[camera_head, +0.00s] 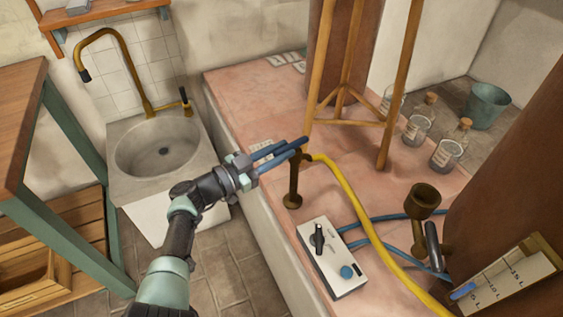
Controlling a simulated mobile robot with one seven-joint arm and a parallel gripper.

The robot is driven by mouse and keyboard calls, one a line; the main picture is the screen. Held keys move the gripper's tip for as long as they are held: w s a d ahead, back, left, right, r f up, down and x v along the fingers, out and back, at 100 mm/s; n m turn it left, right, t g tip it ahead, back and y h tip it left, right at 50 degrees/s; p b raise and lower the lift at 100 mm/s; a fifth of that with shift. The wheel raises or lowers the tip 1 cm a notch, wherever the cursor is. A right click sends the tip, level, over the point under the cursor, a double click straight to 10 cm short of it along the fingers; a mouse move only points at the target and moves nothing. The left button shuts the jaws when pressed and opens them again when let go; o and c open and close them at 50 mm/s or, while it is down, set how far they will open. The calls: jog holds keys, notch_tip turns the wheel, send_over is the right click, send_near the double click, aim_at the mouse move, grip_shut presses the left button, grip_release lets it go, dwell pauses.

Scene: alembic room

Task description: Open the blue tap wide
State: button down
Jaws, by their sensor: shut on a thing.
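A brown metal standpipe (294,180) rises from the pink bench top near its front edge, with a yellow hose (345,188) joined at its top. My gripper (301,146) reaches in from the left, and its dark blue fingers end at the top of this standpipe. The fingers are close together and shut on what seems to be the blue tap's handle there. The handle is mostly hidden, and I cannot tell its blue from the fingers or how far it is turned.
A white control box (333,258) with a black knob and a blue button stands in front. A brass burner (422,205) with blue hoses is at right. A wooden tripod (345,110) stands close behind the gripper. Glass flasks (446,153) are beyond. A sink (162,146) is at left.

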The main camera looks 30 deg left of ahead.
jog(key=shift+w+h+b, duration=0.1)
jog(key=shift+h+b, duration=0.2)
jog(key=shift+h, duration=0.1)
jog(key=c, duration=0.8)
grip_release()
jog(key=shift+o, duration=0.2)
jog(key=p+v, duration=0.2)
jog(key=v, duration=1.1)
jog(key=shift+r+p, duration=0.15)
jog(key=shift+p, duration=0.2)
jog(key=shift+a, duration=0.1)
